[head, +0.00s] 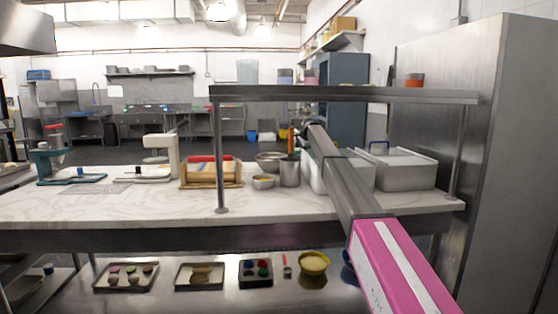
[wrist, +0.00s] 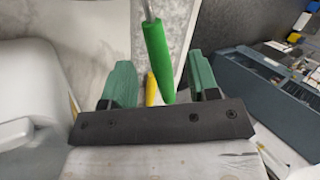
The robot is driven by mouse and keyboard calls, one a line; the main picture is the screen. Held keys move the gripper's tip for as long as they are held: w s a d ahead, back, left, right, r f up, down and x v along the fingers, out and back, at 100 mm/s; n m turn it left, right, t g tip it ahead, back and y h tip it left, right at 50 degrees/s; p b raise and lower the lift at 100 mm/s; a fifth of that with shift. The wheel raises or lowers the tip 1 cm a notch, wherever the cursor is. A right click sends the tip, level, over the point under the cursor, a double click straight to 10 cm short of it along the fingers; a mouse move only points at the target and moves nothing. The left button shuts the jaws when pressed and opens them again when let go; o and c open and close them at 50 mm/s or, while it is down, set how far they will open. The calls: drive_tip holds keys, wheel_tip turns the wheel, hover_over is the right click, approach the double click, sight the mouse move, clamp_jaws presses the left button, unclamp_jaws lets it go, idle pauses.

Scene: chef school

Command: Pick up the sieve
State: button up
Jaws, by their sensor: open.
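My gripper (wrist: 160,72) is open, with one green finger on each side in the wrist view. A green handle (wrist: 158,55) on a thin metal rod lies between the fingers, with space on both sides. A yellow handle (wrist: 152,90) shows just behind it. I cannot tell which tool, if any, is the sieve; no mesh shows. In the head view my gripper (head: 303,130) is small and dark, above a metal pot (head: 290,174) on the marble counter. An orange-red handle (head: 291,140) stands up from the pot.
Metal bowls (head: 263,181) and a wooden rack (head: 211,173) stand left of the pot. A steel container (head: 407,172) stands to the right. An overhead shelf (head: 350,95) and its post (head: 219,150) bound the space. The lower shelf holds trays and a yellow bowl (head: 313,262).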

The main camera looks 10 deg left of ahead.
drive_tip(key=shift+x, duration=1.6)
drive_tip(key=shift+d, duration=0.1)
clamp_jaws()
drive_tip(key=shift+r, duration=0.15)
